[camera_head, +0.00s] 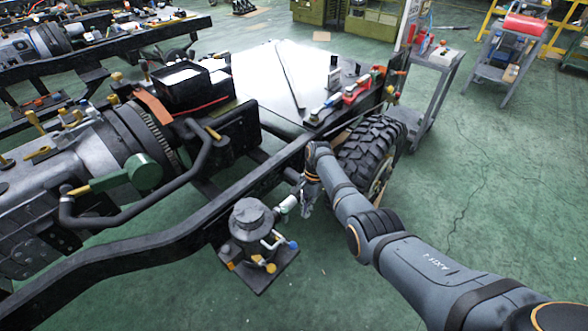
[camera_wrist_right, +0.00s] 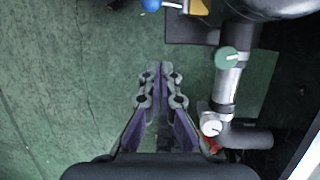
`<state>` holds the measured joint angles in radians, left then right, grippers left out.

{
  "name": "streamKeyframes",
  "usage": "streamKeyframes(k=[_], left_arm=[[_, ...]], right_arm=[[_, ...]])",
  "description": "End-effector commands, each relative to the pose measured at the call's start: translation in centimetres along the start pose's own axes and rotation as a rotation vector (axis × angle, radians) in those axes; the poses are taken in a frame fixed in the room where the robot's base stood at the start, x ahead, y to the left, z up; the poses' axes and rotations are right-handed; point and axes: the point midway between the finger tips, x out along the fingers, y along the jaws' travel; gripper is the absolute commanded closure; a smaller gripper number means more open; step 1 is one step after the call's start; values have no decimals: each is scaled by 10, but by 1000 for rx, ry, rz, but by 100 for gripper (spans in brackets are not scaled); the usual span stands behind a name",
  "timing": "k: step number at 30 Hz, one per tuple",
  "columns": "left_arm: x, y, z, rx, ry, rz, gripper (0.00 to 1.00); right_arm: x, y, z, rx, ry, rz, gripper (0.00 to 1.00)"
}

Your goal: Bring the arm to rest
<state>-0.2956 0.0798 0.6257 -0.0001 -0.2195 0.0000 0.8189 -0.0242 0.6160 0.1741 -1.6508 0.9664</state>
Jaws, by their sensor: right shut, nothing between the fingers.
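My right arm reaches in from the lower right of the head view. Its gripper (camera_head: 308,199) points down beside the chassis frame rail (camera_head: 270,187), near the front tire (camera_head: 368,150). In the right wrist view the two fingers of the right gripper (camera_wrist_right: 160,72) are close together with nothing between them, over green floor. A metal pipe with a green cap (camera_wrist_right: 227,58) runs just to the right of the fingers, apart from them. My left gripper is not in view.
An engine with a gearbox (camera_head: 75,165) fills the left. Grey carts (camera_head: 436,75) stand behind. Green floor (camera_head: 480,190) is open to the right.

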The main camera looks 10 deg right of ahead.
Motion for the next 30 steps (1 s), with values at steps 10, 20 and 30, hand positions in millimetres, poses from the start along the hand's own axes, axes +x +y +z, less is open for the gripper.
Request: streamKeyframes(k=[10, 20, 30], left_arm=[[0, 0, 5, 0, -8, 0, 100], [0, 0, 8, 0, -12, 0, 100], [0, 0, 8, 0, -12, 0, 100]], right_arm=[[98, 40, -14, -92, 46, -4, 100], [327, 224, -6, -499, 250, 23, 100], [420, 406, 60, -919, 402, 90, 100]])
